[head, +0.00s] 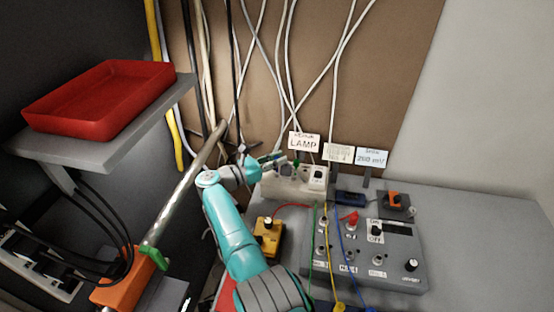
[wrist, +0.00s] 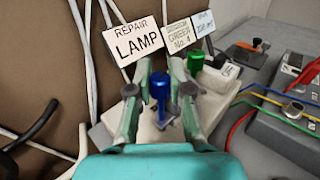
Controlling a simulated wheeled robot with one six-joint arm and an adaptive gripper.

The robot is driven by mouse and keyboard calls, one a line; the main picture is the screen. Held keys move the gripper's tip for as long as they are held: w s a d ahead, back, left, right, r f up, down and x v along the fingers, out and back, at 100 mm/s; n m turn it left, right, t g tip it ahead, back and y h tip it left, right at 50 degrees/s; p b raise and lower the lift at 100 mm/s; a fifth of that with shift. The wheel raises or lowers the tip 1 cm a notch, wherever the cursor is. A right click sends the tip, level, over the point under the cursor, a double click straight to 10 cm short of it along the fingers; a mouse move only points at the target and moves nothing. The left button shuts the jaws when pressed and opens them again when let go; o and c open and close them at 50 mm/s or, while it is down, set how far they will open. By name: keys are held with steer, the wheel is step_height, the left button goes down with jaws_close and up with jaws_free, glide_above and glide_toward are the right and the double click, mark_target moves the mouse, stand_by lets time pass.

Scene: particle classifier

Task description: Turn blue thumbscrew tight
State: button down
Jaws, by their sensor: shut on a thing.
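The blue thumbscrew (wrist: 160,88) stands upright in the middle of the wrist view, on a cream block (head: 282,188). My gripper (wrist: 160,82) is shut on it, with one finger on each side. In the head view my gripper (head: 277,160) reaches over the left part of the cream block, and the blue thumbscrew is hard to make out there. A green thumbscrew (wrist: 195,60) stands just behind and to the right of the blue one. It is outside my fingers. Dark knobs near the fingers show partly in the wrist view.
Signs stand behind the block, one reading LAMP (head: 304,143). A grey control box (head: 375,260) with knobs and coloured wires is to the right. A yellow box (head: 268,238) is in front. A red tray (head: 98,100) sits on a shelf at left. Cables hang behind.

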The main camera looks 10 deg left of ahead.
mark_target(277, 157)
steer(key=shift+g, duration=0.3)
stand_by(0.5)
steer(key=c, duration=1)
jaws_free()
steer(key=shift+c, duration=0.2)
steer(key=shift+r, duration=5)
